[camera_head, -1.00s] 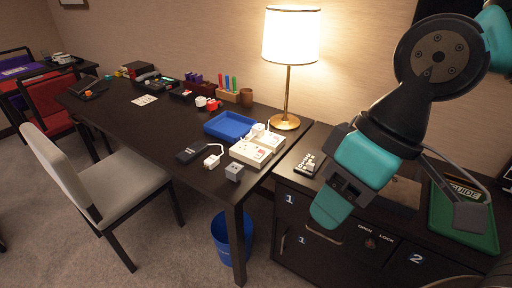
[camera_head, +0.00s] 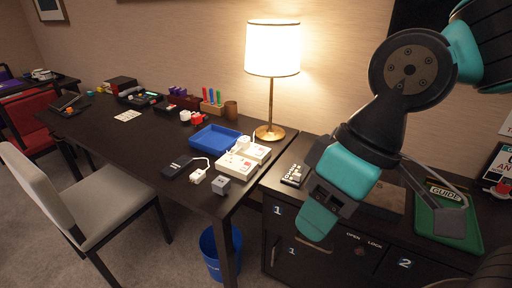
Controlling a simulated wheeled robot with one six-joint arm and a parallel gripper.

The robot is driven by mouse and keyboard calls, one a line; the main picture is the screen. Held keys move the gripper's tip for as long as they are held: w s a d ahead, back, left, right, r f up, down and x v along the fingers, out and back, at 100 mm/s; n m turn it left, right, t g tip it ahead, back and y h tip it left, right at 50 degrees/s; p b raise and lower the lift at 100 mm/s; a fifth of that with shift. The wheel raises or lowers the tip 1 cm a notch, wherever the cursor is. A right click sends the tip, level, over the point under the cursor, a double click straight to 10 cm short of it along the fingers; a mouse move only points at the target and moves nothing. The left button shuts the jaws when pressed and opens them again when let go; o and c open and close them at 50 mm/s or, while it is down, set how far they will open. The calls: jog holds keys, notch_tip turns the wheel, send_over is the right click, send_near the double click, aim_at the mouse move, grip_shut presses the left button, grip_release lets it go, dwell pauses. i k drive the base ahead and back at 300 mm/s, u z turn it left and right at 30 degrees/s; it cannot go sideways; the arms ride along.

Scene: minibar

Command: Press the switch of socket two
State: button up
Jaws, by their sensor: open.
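Two white socket units (camera_head: 241,161) sit side by side near the right end of the dark desk. A white plug stands on the farther one (camera_head: 259,150). Small red marks show on the nearer one. The number labels and the switches are too small to tell apart. My gripper (camera_head: 318,214) hangs at the right, in front of the dark cabinet and to the right of the sockets, apart from them. Its teal fingers are open, and I see nothing between them.
A blue tray (camera_head: 214,138), a lamp (camera_head: 271,75), a black adapter (camera_head: 176,167), a white plug (camera_head: 197,176) and a grey cube (camera_head: 220,185) surround the sockets. A chair (camera_head: 104,203) stands in front. A green tray (camera_head: 449,223) is on the cabinet (camera_head: 279,190).

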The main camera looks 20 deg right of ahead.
aim_at(259, 153)
jog(key=u, duration=0.4)
jog(key=i, duration=1)
jog(key=z, duration=0.15)
